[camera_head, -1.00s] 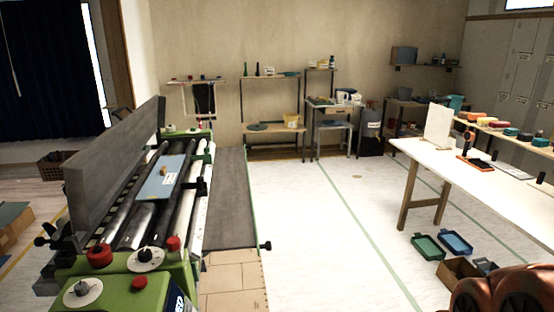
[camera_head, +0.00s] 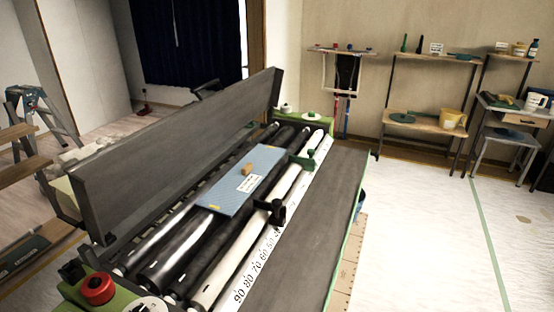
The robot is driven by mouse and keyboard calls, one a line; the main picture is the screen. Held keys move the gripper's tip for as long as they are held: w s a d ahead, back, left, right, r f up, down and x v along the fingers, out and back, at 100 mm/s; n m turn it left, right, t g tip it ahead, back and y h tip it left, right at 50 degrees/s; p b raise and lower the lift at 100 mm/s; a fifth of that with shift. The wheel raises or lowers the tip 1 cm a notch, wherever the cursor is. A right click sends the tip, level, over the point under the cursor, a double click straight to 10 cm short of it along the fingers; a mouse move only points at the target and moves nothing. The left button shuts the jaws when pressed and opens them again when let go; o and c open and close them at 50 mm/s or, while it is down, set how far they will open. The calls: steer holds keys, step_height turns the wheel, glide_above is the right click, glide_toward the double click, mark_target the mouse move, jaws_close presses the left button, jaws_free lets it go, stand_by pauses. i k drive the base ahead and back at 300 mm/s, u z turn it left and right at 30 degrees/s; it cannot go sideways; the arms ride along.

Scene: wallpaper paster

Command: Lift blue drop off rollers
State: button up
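The blue drop (camera_head: 229,196) is a flat light-blue panel. It lies across the rollers (camera_head: 181,240) of the pasting machine, near their middle. A small tan wooden block (camera_head: 247,169) and a white label (camera_head: 249,183) are on its top face. A black clamp-like part (camera_head: 270,209) stands beside its lower right corner, and a green one (camera_head: 302,160) is beyond its right side. I cannot tell whether either touches the panel. My gripper is not in view.
A tall dark board (camera_head: 180,150) stands along the machine's left side. A flat grey table (camera_head: 318,232) runs along its right. White floor (camera_head: 430,235) lies open to the right. A stepladder (camera_head: 42,112) stands at the left; shelves (camera_head: 428,115) line the back wall.

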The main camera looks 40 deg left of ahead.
mark_target(227, 195)
steer(key=i, duration=1.35)
steer(key=u, duration=0.45)
steer(key=i, duration=1.2)
steer(key=u, duration=3.95)
